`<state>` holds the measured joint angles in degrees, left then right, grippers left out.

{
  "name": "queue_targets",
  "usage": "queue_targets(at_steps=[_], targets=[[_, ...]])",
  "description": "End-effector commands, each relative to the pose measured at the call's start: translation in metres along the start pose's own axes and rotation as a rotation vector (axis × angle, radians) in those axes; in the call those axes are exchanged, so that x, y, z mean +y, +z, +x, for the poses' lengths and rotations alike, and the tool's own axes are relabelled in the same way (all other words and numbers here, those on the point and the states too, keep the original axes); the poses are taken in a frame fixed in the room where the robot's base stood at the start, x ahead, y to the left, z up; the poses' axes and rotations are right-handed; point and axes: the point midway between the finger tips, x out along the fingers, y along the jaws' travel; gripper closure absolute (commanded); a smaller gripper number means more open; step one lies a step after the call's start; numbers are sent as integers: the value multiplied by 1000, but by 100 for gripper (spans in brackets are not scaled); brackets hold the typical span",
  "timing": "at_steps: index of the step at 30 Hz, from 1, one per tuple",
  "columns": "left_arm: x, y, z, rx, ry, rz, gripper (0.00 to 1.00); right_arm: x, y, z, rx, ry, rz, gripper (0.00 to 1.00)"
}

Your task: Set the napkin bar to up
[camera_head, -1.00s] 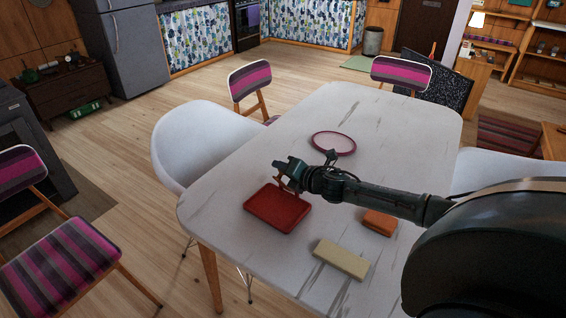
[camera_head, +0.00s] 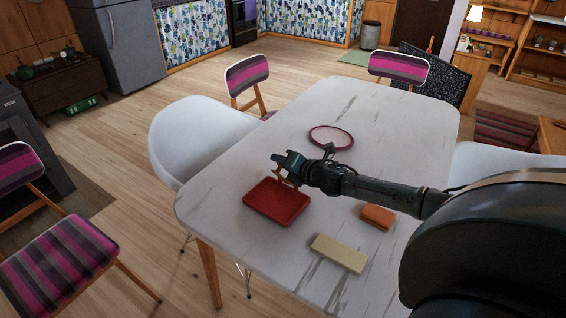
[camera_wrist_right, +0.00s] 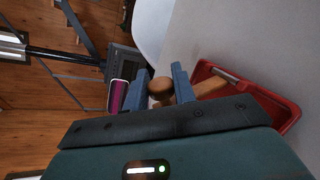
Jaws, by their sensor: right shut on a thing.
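The napkin holder is a shallow red tray (camera_head: 277,203) on the white table, also at the right of the right wrist view (camera_wrist_right: 283,109). Its bar (camera_wrist_right: 209,87) is a wooden arm rising from the tray's far side, with a round wooden knob (camera_wrist_right: 160,88) at its end. In the head view the bar is mostly hidden by my gripper. My right gripper (camera_head: 280,161) is above the tray's far edge, its blue fingers (camera_wrist_right: 161,84) shut on the knob. The bar looks raised at a slant; its exact angle is unclear. My left gripper is out of view.
On the table (camera_head: 370,130) are a pink-rimmed round plate (camera_head: 329,137) beyond my arm, an orange block (camera_head: 377,216) and a cream block (camera_head: 339,253). White chairs (camera_head: 190,140) and striped chairs (camera_head: 250,75) surround it. The table's left part is clear.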

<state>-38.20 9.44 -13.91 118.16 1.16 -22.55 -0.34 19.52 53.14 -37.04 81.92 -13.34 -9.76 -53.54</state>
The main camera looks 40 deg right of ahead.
Motion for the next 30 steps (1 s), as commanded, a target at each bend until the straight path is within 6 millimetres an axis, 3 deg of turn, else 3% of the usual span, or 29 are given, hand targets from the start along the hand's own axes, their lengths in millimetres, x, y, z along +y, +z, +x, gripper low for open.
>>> queue_targets(at_steps=[10, 11, 18, 26, 30], targets=[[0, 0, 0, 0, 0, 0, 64, 3, 2, 0, -2, 7, 1, 100], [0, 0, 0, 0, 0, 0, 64, 3, 2, 0, -2, 7, 1, 72], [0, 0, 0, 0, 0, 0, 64, 2, 1, 0, -1, 4, 0, 53], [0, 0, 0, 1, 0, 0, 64, 0, 0, -1, 0, 1, 0, 53], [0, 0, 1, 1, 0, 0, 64, -1, 0, -12, 1, -1, -2, 53]])
